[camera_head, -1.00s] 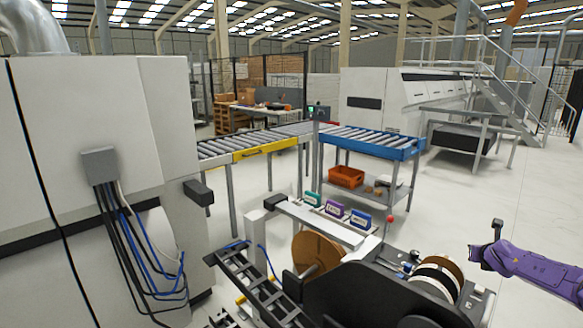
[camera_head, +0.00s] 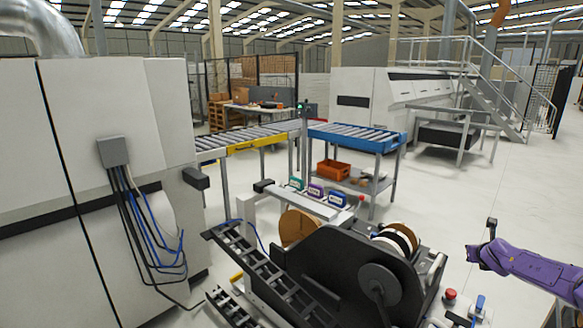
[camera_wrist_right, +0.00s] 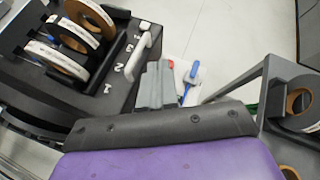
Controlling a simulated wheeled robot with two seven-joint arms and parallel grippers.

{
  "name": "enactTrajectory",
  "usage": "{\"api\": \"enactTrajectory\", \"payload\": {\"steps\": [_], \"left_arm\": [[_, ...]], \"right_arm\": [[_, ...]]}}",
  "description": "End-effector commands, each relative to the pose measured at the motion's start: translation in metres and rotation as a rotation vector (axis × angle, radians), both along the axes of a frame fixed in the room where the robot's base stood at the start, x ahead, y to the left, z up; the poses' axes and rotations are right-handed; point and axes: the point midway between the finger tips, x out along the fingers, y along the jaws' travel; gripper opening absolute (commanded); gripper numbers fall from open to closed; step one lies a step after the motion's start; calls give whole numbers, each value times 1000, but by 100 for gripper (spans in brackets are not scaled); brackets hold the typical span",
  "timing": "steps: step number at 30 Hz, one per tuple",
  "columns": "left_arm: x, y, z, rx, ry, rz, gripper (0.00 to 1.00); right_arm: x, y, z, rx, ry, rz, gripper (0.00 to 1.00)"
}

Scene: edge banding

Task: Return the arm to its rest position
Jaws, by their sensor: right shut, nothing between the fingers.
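My right arm is purple and comes in from the right edge in the head view. Its dark gripper (camera_head: 473,254) is at the arm's left end, shut and empty, over open floor, apart from the black machine. In the right wrist view my purple arm link fills the lower middle, with a dark grey plate across its upper edge. My left arm and left gripper are not in view.
The black edge-banding unit (camera_head: 345,270) with tape rolls (camera_head: 395,238) stands left of my right gripper. Red and blue controls (camera_head: 450,293) lie below the gripper. Tape rolls (camera_wrist_right: 75,35) show in the wrist view. Pale floor is clear at right.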

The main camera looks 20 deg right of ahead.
Motion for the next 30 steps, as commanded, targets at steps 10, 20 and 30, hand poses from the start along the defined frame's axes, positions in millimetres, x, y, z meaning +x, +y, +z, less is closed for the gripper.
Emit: {"api": "enactTrajectory", "payload": {"steps": [10,20,30], "left_arm": [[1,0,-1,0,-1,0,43],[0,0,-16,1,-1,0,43],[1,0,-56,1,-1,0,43]], "right_arm": [[1,55,-40,-196,288,182,0],[-6,173,-116,-515,658,561,0],[-118,353,-258,-1095,1111,1312,0]]}}
